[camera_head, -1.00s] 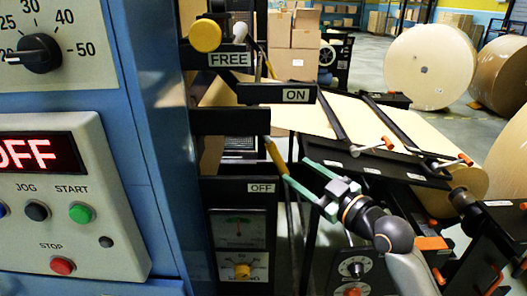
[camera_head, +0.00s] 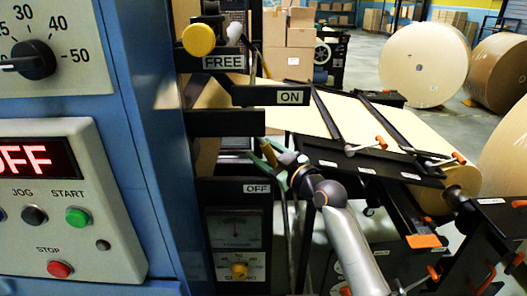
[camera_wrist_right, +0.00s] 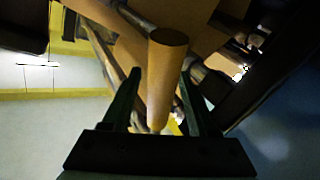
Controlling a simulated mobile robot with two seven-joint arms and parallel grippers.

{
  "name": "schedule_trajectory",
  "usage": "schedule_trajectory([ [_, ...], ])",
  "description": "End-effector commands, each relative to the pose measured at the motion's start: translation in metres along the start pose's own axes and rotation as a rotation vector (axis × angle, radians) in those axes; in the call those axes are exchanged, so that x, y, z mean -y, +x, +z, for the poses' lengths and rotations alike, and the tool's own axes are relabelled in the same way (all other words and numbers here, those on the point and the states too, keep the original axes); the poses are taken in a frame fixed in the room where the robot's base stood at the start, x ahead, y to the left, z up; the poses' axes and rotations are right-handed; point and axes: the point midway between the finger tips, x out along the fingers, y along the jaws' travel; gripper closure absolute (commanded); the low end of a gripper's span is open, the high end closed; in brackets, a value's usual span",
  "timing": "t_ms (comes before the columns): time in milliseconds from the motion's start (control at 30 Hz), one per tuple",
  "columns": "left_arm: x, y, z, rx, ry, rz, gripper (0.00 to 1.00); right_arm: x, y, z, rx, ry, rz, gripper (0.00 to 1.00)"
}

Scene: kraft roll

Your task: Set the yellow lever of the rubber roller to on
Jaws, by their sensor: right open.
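The yellow lever (camera_head: 268,153) is beside the OFF label (camera_head: 257,189), below the ON label (camera_head: 291,97). My right gripper (camera_head: 266,153) is at the lever, its green fingers partly hiding it. In the right wrist view the lever is a yellow rod (camera_wrist_right: 165,75) standing between the two open fingers of my right gripper (camera_wrist_right: 160,90). I cannot tell whether either finger touches it. My left gripper does not show.
A dark bracket (camera_head: 226,123) is just above the lever, with a dial panel (camera_head: 234,232) below. A blue machine with a control panel (camera_head: 110,190) closes off the left. Black rails with orange-tipped handles (camera_head: 381,142) lie to the right.

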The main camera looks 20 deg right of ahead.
Motion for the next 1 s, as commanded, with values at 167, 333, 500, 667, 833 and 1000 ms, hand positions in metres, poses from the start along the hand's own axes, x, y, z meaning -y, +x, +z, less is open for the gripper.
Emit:
schedule_trajectory([
  [167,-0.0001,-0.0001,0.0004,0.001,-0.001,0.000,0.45,0.0002,0.0003,-0.0001,0.000,0.000,0.000,0.41],
  [333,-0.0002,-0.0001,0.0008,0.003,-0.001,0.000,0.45,0.0001,0.0001,-0.0001,0.000,0.000,0.000,0.54],
  [500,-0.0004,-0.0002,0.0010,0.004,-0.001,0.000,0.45,0.0001,0.0000,0.0000,0.000,0.000,0.000,0.73],
  [667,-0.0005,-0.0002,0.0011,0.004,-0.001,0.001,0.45,0.0001,-0.0001,0.0001,0.000,0.000,0.000,0.91],
  [833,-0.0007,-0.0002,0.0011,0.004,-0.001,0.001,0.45,0.0001,-0.0001,0.0002,0.000,0.000,0.000,1.00],
  [1000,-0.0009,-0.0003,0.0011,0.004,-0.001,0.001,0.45,0.0001,-0.0001,0.0002,0.000,0.000,0.000,1.00],
])
